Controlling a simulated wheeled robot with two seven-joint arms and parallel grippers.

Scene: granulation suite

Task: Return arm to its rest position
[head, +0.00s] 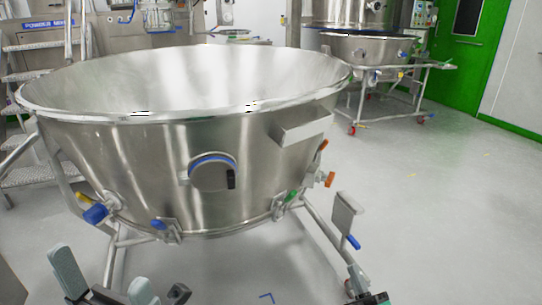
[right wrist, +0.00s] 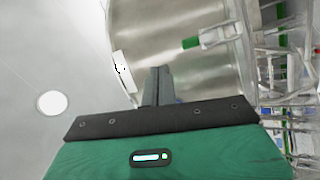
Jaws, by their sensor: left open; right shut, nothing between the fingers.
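My left gripper (head: 104,284) is at the bottom left of the head view, its two grey-green fingers apart with nothing between them. It is in front of and below the large steel bowl (head: 130,150). My right gripper (right wrist: 157,76) is shut and empty in the right wrist view, its dark fingers together above the green housing. The bowl's curved steel wall (right wrist: 185,75) shows behind these fingers; I cannot tell the gap. In the head view, the dark and green part at the bottom edge, right of the bowl's leg, appears to be my right gripper (head: 357,278).
The bowl stands on tubular legs, with a projecting bracket (head: 302,128), a round port (head: 213,173) and coloured valve handles. Steps (head: 38,95) stand at the left. A second bowl on a wheeled frame (head: 365,48) is behind. The grey floor (head: 450,200) at right is clear.

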